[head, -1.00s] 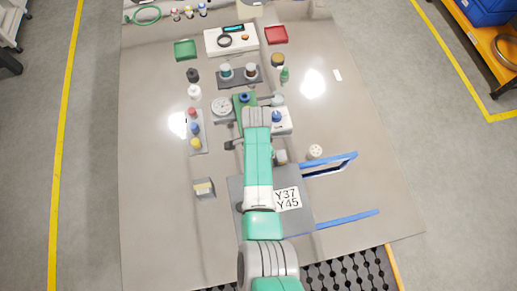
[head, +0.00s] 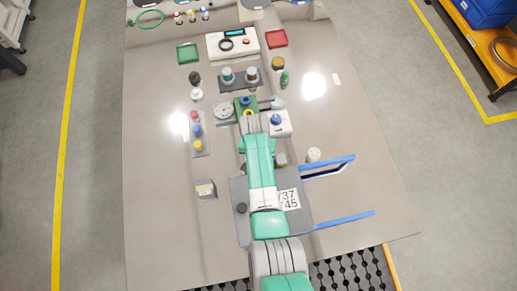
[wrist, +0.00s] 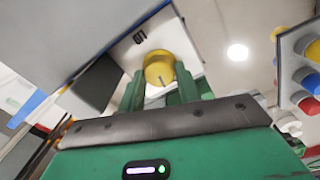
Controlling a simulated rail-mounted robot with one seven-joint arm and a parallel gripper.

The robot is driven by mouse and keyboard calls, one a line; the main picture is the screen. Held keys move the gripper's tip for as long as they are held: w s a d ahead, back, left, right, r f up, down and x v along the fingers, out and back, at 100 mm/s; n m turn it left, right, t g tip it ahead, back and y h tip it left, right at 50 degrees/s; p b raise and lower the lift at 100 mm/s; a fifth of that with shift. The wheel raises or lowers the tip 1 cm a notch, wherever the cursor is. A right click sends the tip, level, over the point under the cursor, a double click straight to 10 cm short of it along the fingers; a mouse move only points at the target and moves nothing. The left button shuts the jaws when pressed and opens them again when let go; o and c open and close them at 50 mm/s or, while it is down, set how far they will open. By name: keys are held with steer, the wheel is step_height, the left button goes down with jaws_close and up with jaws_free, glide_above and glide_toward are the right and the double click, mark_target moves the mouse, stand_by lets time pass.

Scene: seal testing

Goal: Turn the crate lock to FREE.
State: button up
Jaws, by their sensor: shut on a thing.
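A yellow round knob (wrist: 160,66) with a dark line on its face shows in the wrist view. It sits on a white plate (wrist: 190,38) with a short dark marking that I cannot read for sure. My gripper (wrist: 160,84) has its green fingers on either side of the knob and is shut on it. In the head view my arm covers the gripper and this knob. The label Y37 Y45 (head: 289,199) lies on a grey panel (head: 300,222) beside my arm.
A box with red, blue and yellow buttons (head: 197,132) stands left of my arm. A blue-edged frame (head: 330,166) and a blue strip (head: 345,219) are on the right. Dials and small containers stand further back. The table's far left and right are mostly clear.

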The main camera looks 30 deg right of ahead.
steer(key=shift+n, duration=0.8)
steer(key=o, duration=1)
steer(key=shift+c, duration=0.2)
steer(key=shift+r, duration=0.1)
steer(key=r+p, duration=0.1)
steer(key=r, duration=0.3)
steer(key=r+p, duration=0.1)
steer(key=r, duration=0.2)
steer(key=shift+w+a+r, duration=0.1)
steer(key=shift+a+r, duration=0.1)
steer(key=shift+r, duration=0.15)
